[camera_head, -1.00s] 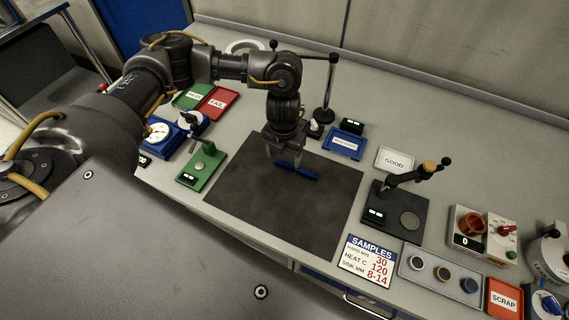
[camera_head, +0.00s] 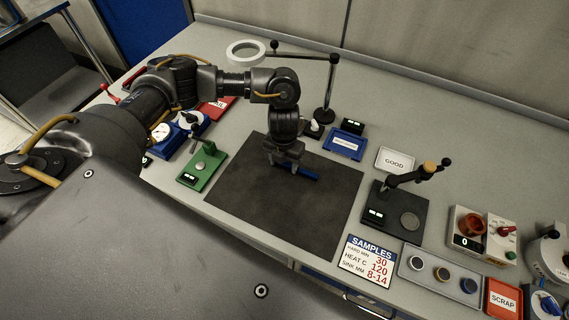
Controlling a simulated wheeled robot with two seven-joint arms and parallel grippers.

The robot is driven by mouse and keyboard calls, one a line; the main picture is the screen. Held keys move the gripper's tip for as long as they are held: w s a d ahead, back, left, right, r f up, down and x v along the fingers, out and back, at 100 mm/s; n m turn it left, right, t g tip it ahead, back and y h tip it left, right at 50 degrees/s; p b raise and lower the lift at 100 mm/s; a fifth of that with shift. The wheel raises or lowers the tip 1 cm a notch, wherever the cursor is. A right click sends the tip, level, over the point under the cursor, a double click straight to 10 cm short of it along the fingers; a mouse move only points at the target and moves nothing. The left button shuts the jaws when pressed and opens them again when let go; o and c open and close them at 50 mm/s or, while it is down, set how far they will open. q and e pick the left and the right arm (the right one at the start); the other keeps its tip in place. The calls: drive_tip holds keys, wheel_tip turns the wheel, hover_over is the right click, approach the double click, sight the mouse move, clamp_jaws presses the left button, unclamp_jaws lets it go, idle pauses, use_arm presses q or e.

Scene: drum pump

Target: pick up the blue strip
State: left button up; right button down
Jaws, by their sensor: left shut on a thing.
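The blue strip (camera_head: 309,174) lies at a slant at the dark mat's (camera_head: 270,218) upper part, its right end showing. My left gripper (camera_head: 284,169) points down over the strip's left part, its fingers shut on it. The fingers hide some of the strip. I cannot tell whether the strip is touching the mat or just above it. My right gripper does not show.
A green device (camera_head: 204,167) stands left of the mat. A blue tray (camera_head: 344,145) and a lamp stand (camera_head: 325,112) are behind it. A black press (camera_head: 392,214) stands to the right, beside a samples card (camera_head: 366,262). The mat's front is clear.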

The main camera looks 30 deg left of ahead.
use_arm(q)
drive_tip(key=shift+r, duration=0.1)
drive_tip(key=shift+r, duration=0.6)
drive_tip(key=s+r+p, duration=0.3)
drive_tip(key=s+r, duration=1.1)
drive_tip(key=shift+d+r, duration=0.3)
drive_tip(key=shift+d, duration=0.05)
